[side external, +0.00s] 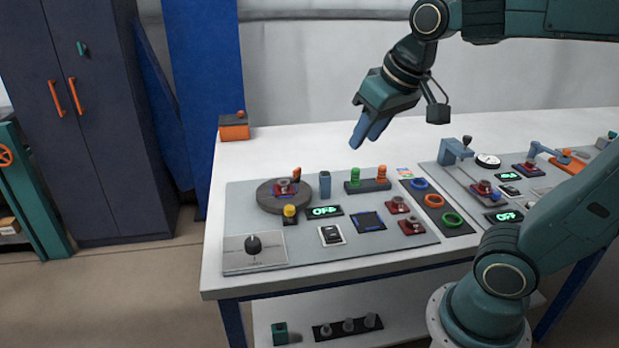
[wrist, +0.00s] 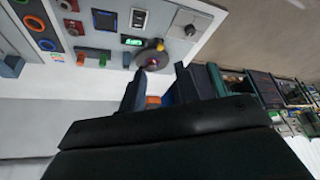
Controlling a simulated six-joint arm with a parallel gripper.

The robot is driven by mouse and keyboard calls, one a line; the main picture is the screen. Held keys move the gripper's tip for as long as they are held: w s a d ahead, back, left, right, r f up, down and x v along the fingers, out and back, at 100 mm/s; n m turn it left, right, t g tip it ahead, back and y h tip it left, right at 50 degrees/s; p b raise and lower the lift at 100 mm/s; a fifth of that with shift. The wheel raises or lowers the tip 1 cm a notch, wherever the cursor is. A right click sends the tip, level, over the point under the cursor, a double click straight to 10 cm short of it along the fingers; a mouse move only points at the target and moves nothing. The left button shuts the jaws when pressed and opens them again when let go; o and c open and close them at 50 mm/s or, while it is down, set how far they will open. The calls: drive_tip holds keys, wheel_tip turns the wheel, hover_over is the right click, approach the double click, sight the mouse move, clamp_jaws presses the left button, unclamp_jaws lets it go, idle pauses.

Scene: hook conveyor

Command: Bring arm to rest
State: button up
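My gripper (side external: 364,134) hangs in the air above the back of the white table (side external: 340,148), well clear of the panel. Its two blue fingers point down and to the left. In the wrist view the fingers of my gripper (wrist: 158,84) stand apart, with nothing held between them. An orange box shows through the gap, in the background.
The grey panel (side external: 290,225) carries a round turntable (side external: 268,205), a black knob (side external: 253,245), coloured rings (side external: 434,201) and small blocks. An orange box (side external: 234,132) stands at the back left corner. A dark cabinet (side external: 95,150) is at left. The air around my gripper is free.

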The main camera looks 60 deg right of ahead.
drive_tip(key=s+a+f+n+y, duration=0.1)
drive_tip(key=s+a+f+n, duration=0.2)
drive_tip(key=s, duration=0.4)
drive_tip(key=shift+s+a+f+t, duration=0.3)
drive_tip(key=shift+s+f, duration=0.1)
drive_tip(key=shift+f, duration=0.45)
